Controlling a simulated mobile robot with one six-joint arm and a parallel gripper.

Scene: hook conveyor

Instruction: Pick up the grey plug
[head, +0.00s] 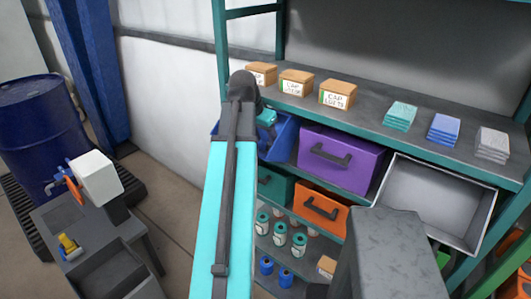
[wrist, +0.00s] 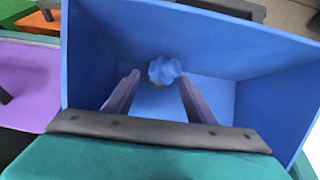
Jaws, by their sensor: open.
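No plug that is clearly grey shows in either view. In the wrist view a small, lobed, blue-looking piece (wrist: 164,70) lies inside the blue bin (wrist: 250,50). I cannot tell whether it is the plug. My gripper (wrist: 159,78) is open and points into the bin, with one finger to each side below the piece in the picture. Nothing is between the fingers that I can see as held. In the head view the blue bin (head: 285,138) sits on the shelf, partly hidden by my arm, and the piece inside is hidden.
A purple drawer (head: 340,155) stands right of the blue bin, then a tilted, empty-looking grey bin (head: 428,195). An orange drawer (head: 318,207) is below. Small cartons (head: 338,94) line the shelf above. A blue barrel (head: 45,120) stands at left.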

